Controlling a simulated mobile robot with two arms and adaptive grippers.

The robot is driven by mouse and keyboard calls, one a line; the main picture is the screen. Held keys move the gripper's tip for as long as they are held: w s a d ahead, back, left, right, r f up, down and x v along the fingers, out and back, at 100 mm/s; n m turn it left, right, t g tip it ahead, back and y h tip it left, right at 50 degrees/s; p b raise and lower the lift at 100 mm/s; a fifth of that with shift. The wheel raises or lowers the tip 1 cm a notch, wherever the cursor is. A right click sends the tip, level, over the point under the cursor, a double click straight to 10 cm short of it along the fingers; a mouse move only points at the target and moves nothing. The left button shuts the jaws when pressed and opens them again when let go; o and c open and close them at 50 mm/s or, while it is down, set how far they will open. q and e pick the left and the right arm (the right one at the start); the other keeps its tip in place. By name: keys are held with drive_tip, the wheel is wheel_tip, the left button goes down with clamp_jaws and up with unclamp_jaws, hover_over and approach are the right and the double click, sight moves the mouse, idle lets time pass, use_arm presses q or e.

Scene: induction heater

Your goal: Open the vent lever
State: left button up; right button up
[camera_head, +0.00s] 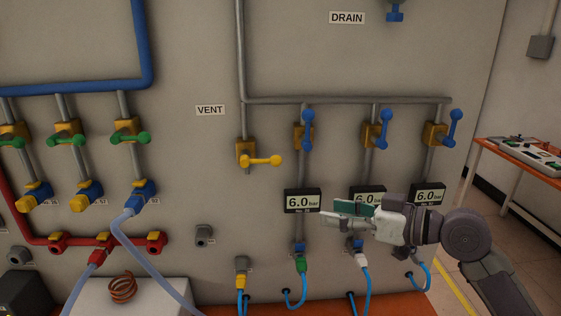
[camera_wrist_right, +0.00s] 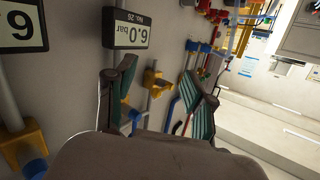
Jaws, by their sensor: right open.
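The vent lever (camera_head: 262,160) is a yellow handle on a yellow valve body (camera_head: 245,152), below and right of the VENT label (camera_head: 210,110) in the head view. The handle points sideways to the right, across its vertical grey pipe. My right gripper (camera_head: 328,210) is below and right of the lever, in front of the pressure displays, its fingers pointing left. It is open and empty, apart from the lever. In the right wrist view the two green-padded fingers (camera_wrist_right: 160,98) are spread apart, with a yellow fitting between them in the background. My left gripper is not in view.
Blue levers (camera_head: 307,130) point upward on valves to the right. Pressure displays (camera_head: 303,201) reading 6.0 bar sit below them, the middle one partly behind my gripper. Blue hoses (camera_head: 290,300) hang lower down. The panel left of my gripper, below the vent lever, is mostly clear.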

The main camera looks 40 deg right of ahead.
drive_tip(key=t+y, duration=0.2)
approach(281, 162)
drive_tip(key=shift+n, duration=0.3)
drive_tip(key=p+x, duration=0.2)
drive_tip(key=x, duration=0.1)
drive_tip(key=p+x, duration=0.4)
drive_tip(key=x, duration=0.1)
drive_tip(key=shift+w+r, duration=0.3)
drive_tip(key=shift+w+a+f+p, duration=0.25)
drive_tip(key=shift+w+a+p, duration=0.2)
drive_tip(key=shift+w, duration=0.3)
clamp_jaws()
